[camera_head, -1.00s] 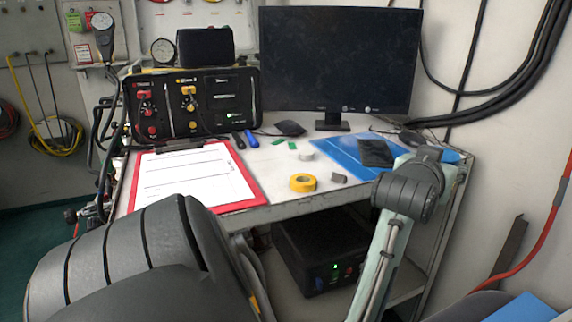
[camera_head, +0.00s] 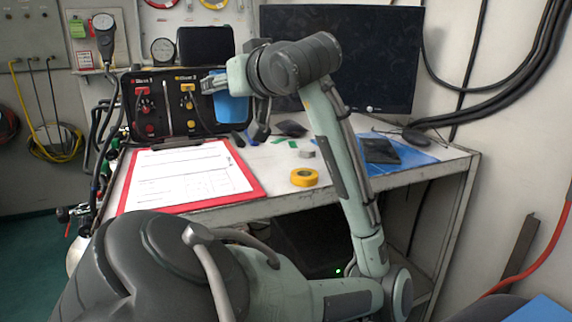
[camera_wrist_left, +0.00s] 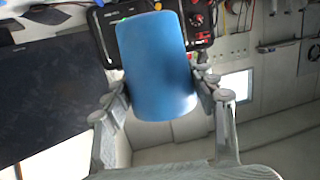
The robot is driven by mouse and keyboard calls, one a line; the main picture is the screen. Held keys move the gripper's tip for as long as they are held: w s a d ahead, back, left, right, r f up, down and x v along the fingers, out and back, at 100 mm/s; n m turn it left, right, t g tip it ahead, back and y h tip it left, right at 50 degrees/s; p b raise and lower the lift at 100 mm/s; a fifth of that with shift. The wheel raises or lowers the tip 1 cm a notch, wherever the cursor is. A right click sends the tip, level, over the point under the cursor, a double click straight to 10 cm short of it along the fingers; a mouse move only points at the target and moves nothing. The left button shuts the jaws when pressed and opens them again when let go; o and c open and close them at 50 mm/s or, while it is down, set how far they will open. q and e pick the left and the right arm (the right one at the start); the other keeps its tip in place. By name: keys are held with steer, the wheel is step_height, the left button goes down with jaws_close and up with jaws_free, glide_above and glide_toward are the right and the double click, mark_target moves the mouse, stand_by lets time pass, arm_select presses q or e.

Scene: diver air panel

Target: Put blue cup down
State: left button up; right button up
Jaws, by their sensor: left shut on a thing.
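The blue cup (camera_head: 231,109) hangs in the air in front of the black air panel case (camera_head: 163,103), above the back of the table. My left gripper (camera_head: 226,84) is shut around it; the gripper partly covers the cup's upper part in the head view. In the left wrist view the blue cup (camera_wrist_left: 158,65) sits between the two fingers of my left gripper (camera_wrist_left: 162,92). The cup looks apart from the tabletop (camera_head: 275,165). My right gripper is not in view.
A clipboard with a red edge (camera_head: 257,190) lies at the table's left. Yellow tape (camera_head: 304,177), a small grey block (camera_head: 332,175) and a blue sheet with a dark device (camera_head: 380,150) lie to the right. A monitor (camera_head: 385,60) stands behind. Bare tabletop shows between clipboard and tape.

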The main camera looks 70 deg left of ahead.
mark_target(240, 98)
arm_select(q)
steer(key=shift+s+f, duration=0.2)
steer(key=shift+s, duration=0.35)
steer(key=w+f+p, duration=0.2)
steer(key=shift+w, duration=0.4)
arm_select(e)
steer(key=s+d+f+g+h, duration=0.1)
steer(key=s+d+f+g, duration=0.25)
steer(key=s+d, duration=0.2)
arm_select(q)
steer(key=w+f, duration=0.4)
steer(key=w+f+b, duration=0.1)
steer(key=w+f, duration=0.3)
steer(key=f, duration=0.1)
steer(key=shift+w+a+f, duration=0.1)
steer(key=shift+w+a, duration=0.1)
steer(key=shift+w, duration=0.05)
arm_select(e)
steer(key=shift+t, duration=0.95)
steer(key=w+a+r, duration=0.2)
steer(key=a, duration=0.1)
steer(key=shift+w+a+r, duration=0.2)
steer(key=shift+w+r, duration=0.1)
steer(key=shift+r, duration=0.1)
